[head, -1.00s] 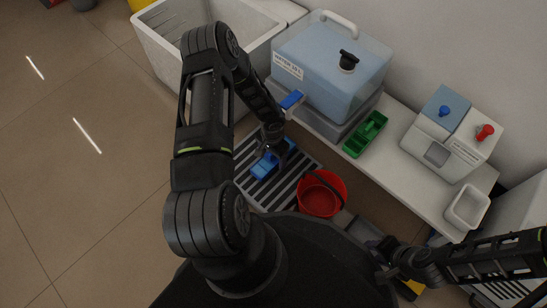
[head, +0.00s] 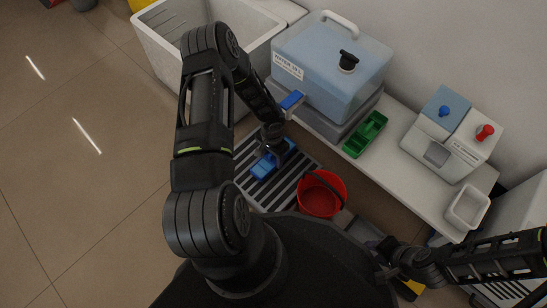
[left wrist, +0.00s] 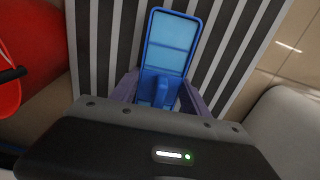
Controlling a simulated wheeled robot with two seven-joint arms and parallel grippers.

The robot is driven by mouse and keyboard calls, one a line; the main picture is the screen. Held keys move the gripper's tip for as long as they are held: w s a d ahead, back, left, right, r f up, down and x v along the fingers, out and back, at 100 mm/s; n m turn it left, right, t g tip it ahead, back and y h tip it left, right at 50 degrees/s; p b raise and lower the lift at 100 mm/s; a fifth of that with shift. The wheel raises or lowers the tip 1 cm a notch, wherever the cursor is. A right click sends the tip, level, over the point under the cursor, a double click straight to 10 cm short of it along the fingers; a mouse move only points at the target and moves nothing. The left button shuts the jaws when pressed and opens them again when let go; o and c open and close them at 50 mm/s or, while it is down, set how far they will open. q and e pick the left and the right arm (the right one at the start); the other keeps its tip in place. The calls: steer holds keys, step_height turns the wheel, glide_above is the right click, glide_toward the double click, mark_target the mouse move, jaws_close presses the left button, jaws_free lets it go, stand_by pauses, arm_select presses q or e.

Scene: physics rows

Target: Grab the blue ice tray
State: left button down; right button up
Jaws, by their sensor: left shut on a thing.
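The blue ice tray (head: 264,168) lies low over the black-and-white striped grate, partly hidden by my left gripper (head: 276,150) in the head view. In the left wrist view the tray (left wrist: 170,45) is a long blue shape with paler, water-like panels. The fingers of my left gripper (left wrist: 160,92) stand on both sides of its near end and are shut on it. I cannot tell whether the tray touches the grate. My right arm shows at the lower right, but its fingers cannot be made out.
A red bucket (head: 321,194) stands right of the grate (head: 247,192). A green tray (head: 366,134) lies on the white bench (head: 398,146), beside a clear water tank (head: 330,75) and a two-tap dispenser (head: 456,135). A white bin (head: 160,40) stands behind. Floor at left is clear.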

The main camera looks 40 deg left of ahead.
arm_select(q)
steer(key=shift+r, duration=0.15)
steer(key=shift+r+p, duration=0.45)
steer(key=shift+r, duration=0.1)
steer(key=shift+r+p, duration=0.6)
steer(key=shift+r, duration=0.35)
steer(key=shift+s+r, duration=0.25)
steer(key=shift+s, duration=0.75)
steer(key=s, duration=0.3)
steer(key=shift+s+a+f, duration=0.2)
steer(key=shift+s, duration=0.05)
steer(key=s+f+b, duration=0.1)
steer(key=b, duration=0.2)
steer(key=s+b, duration=0.3)
steer(key=shift+s+a+r, duration=0.1)
steer(key=shift+s, duration=0.15)
steer(key=s+p, duration=0.1)
steer(key=s, duration=0.7)
steer(key=shift+a+r, duration=0.45)
